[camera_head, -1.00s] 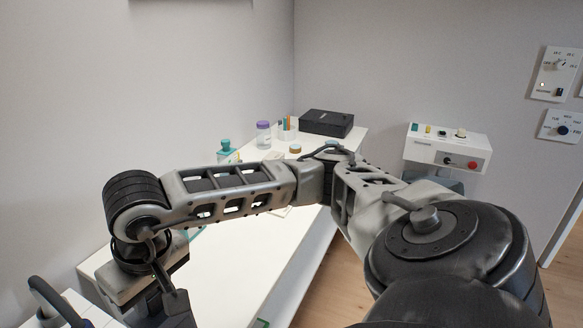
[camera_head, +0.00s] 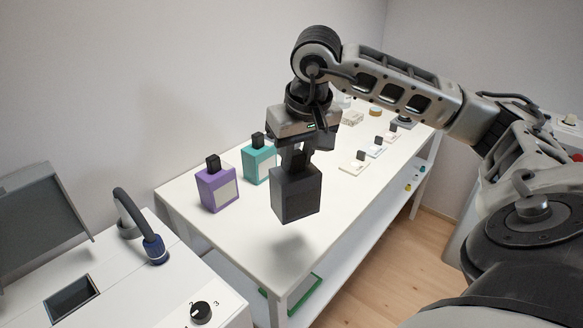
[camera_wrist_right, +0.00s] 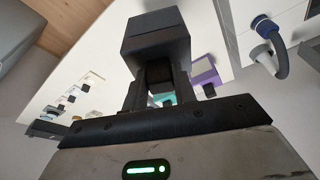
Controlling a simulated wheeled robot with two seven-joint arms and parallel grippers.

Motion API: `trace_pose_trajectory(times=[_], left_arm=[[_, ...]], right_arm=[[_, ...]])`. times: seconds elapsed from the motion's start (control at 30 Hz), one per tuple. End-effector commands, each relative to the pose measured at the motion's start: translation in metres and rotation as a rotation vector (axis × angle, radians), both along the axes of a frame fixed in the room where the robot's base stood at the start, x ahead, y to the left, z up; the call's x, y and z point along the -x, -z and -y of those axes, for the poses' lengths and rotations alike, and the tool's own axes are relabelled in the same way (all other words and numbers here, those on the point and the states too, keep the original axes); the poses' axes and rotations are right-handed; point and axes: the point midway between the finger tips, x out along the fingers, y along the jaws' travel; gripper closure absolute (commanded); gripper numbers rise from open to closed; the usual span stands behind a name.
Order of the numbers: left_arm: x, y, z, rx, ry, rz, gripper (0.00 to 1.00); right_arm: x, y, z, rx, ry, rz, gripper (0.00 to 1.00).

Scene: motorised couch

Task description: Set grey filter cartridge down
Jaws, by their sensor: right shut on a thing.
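My right gripper (camera_head: 297,152) points down over the white table (camera_head: 330,205). It is shut on the top tab of the dark grey filter cartridge (camera_head: 296,195). The cartridge hangs upright, with its shadow on the table top below it, apart from the surface. In the right wrist view the grey cartridge (camera_wrist_right: 157,38) sits between the fingers of the gripper (camera_wrist_right: 160,85). A purple cartridge (camera_head: 217,188) and a teal cartridge (camera_head: 258,161) stand on the table to the left. My left gripper is not in view.
Small white pieces with dark tabs (camera_head: 356,163) stand along the table's right side. A white machine with a black knob (camera_head: 201,312), a square opening (camera_head: 71,297) and a blue-ended hose (camera_head: 155,248) stands at front left. The table's near end is clear.

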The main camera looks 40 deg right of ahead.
Motion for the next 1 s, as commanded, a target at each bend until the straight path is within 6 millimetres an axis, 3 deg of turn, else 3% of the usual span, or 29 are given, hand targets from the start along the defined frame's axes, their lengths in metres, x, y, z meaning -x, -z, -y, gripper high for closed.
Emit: trace_pose_trajectory(times=[0.1,0.33,0.57,0.77,1.0], left_arm=[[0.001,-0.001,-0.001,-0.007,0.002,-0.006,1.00],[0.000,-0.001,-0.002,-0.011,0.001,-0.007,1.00],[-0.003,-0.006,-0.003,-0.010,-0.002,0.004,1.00],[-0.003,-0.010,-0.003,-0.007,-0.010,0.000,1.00],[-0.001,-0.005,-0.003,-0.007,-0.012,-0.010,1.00]], right_arm=[[-0.025,0.017,0.008,-0.004,0.001,-0.003,0.95],[-0.052,0.053,0.019,-0.002,0.000,0.001,0.95],[-0.064,0.069,0.024,0.000,0.001,0.000,0.95],[-0.062,0.094,0.023,0.000,0.000,-0.001,0.95],[-0.063,0.097,0.023,0.000,0.000,0.004,0.95]])
